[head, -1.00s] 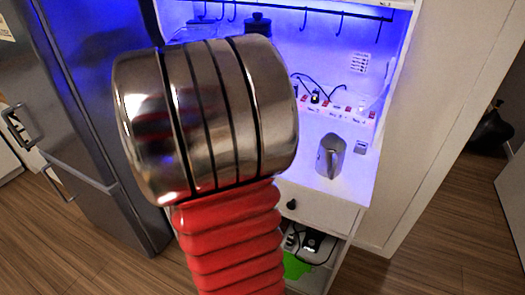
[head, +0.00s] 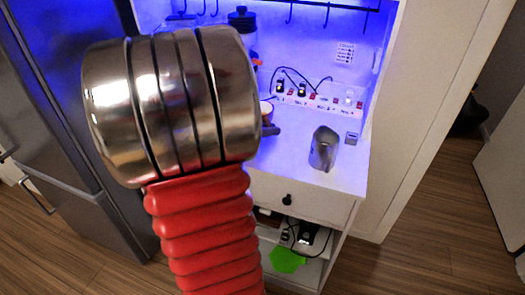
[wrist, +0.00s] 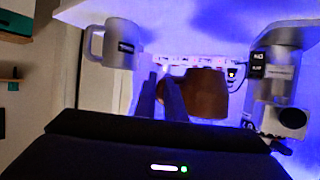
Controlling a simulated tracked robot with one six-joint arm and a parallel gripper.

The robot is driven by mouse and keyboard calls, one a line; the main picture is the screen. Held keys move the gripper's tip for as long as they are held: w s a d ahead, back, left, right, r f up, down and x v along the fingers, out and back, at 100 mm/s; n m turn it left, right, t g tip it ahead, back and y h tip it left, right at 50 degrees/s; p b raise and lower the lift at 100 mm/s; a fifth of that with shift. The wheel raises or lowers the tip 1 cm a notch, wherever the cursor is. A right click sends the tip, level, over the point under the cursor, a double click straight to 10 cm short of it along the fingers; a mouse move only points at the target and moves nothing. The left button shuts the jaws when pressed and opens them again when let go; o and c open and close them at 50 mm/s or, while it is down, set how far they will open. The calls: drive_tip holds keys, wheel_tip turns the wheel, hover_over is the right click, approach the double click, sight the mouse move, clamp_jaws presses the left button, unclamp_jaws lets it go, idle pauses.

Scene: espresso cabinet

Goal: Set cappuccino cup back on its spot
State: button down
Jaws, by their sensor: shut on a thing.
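The brown cappuccino cup (wrist: 205,95) is held at my gripper (wrist: 160,98), whose dark fingers are beside it in the wrist view. The wrist view looks upside down, with the counter along its top. In the head view, part of the cup (head: 266,110) with its pale rim shows just right of my arm, rim up, over the white counter (head: 300,160). A dark part of my gripper (head: 270,130) shows below it. My arm hides the rest of the cup and the counter's left part. I cannot tell whether the cup touches the counter.
A power strip with plugs and cables (head: 315,98) runs along the back. A black-lidded container (head: 241,20) is at back left. Counter between cup and pitcher is clear.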

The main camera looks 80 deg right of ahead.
hover_over(268, 162)
drive_tip(key=shift+f, duration=2.85)
drive_tip(key=shift+f, duration=0.1)
drive_tip(key=shift+f, duration=1.75)
drive_tip(key=c, duration=1.8)
unclamp_jaws()
drive_tip(key=shift+f, duration=0.1)
drive_tip(key=shift+c, duration=0.2)
drive_tip(key=v, duration=1.2)
drive_tip(key=shift+w, duration=0.1)
